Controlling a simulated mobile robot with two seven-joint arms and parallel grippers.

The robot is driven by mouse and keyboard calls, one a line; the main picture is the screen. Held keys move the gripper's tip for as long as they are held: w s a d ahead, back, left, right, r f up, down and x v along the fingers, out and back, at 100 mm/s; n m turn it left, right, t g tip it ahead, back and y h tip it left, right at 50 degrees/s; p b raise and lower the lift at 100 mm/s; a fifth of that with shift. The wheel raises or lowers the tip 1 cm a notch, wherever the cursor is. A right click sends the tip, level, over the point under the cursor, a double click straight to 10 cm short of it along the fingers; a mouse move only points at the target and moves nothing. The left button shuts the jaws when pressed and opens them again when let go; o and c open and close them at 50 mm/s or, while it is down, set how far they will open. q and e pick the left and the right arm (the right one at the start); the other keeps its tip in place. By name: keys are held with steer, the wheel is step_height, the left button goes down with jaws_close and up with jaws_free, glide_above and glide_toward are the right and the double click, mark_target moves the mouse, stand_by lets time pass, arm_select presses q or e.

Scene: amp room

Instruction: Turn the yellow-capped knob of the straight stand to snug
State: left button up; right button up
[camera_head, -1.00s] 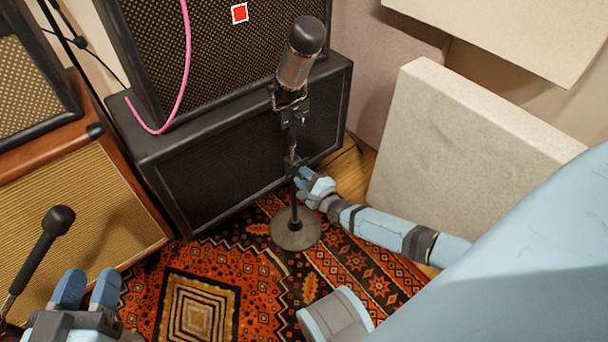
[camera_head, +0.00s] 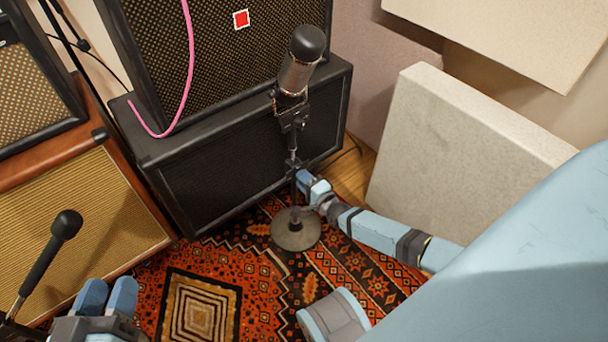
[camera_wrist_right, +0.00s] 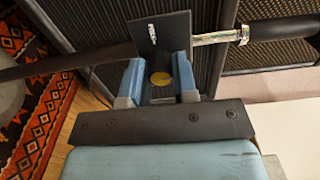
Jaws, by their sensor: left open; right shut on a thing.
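The straight stand (camera_head: 293,208) stands upright on a round base (camera_head: 284,238) and carries a large dark microphone (camera_head: 296,77). My right gripper (camera_head: 309,182) is at the stand's post, below the microphone, coming from the right. In the right wrist view its blue fingers (camera_wrist_right: 160,80) are shut on the knob, whose yellow cap (camera_wrist_right: 160,78) shows between them. The knob is hidden by the fingers in the head view. My left gripper (camera_head: 107,296) is open and empty at the lower left, well away from the stand.
A black speaker cabinet (camera_head: 240,150) stands close behind the stand. A pale panel (camera_head: 460,140) leans at the right. A second microphone (camera_head: 50,250) is beside my left gripper. A patterned rug (camera_head: 255,290) covers the floor.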

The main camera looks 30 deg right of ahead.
arm_select(q)
steer(key=shift+r, duration=0.15)
arm_select(e)
steer(key=o, duration=0.9)
arm_select(q)
step_height(320, 180, up, 5)
steer(key=t+p, duration=0.2)
steer(key=p, duration=0.2)
steer(key=shift+s+r+n, duration=0.1)
steer(key=shift+s+n, duration=0.05)
steer(key=shift+n, duration=0.25)
arm_select(e)
steer(key=s, duration=0.9)
steer(key=s+d, duration=0.1)
steer(key=s, duration=0.3)
steer(key=shift+s, duration=0.4)
steer(key=shift+s, duration=0.1)
